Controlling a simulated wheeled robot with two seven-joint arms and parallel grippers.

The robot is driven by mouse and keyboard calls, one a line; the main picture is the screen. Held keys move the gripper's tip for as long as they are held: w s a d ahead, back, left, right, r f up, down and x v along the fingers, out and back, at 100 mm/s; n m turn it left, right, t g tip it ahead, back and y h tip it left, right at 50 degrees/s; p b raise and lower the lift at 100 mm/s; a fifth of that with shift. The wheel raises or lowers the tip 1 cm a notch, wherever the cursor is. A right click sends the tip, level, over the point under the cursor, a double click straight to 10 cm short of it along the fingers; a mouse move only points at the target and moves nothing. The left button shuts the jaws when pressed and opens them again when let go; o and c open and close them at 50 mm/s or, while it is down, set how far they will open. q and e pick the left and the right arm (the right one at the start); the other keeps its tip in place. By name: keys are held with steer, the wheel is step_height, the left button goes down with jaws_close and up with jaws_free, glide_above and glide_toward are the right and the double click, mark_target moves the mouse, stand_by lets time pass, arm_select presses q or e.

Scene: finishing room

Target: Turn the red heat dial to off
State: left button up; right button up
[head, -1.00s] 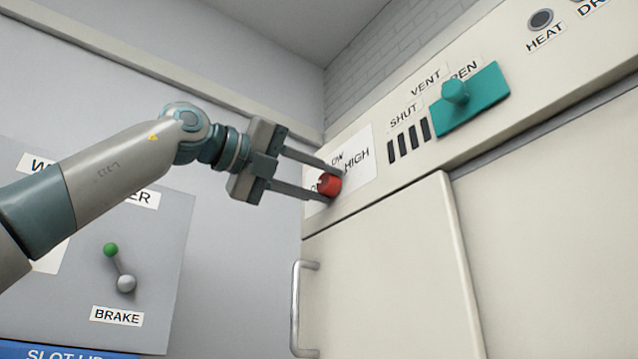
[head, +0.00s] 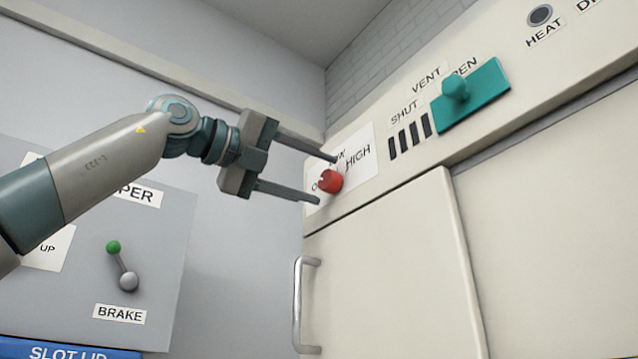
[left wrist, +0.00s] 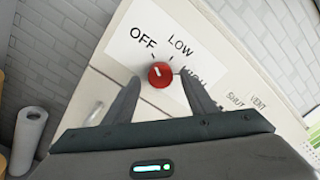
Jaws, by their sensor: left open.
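The red heat dial (head: 330,181) sits on a white label plate on the pale machine front. In the left wrist view the dial (left wrist: 161,75) has a small pale mark on its upper-left side, toward the word OFF. LOW is above right, and HIGH is partly hidden by a finger. My left gripper (head: 326,180) is open and empty. Its fingers are spread wide, one above and one below the dial, with their tips apart from it. My right gripper is in neither view.
A teal vent slider (head: 470,97) with a knob is right of the dial. Below is a door with a metal handle (head: 300,305). On the left, a grey panel carries a brake lever (head: 121,266). The left wrist view shows a white roll (left wrist: 28,135).

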arm_select(q)
steer(key=shift+v, duration=0.85)
steer(key=b+v, duration=0.3)
steer(key=v, duration=1.1)
steer(key=shift+b, duration=0.3)
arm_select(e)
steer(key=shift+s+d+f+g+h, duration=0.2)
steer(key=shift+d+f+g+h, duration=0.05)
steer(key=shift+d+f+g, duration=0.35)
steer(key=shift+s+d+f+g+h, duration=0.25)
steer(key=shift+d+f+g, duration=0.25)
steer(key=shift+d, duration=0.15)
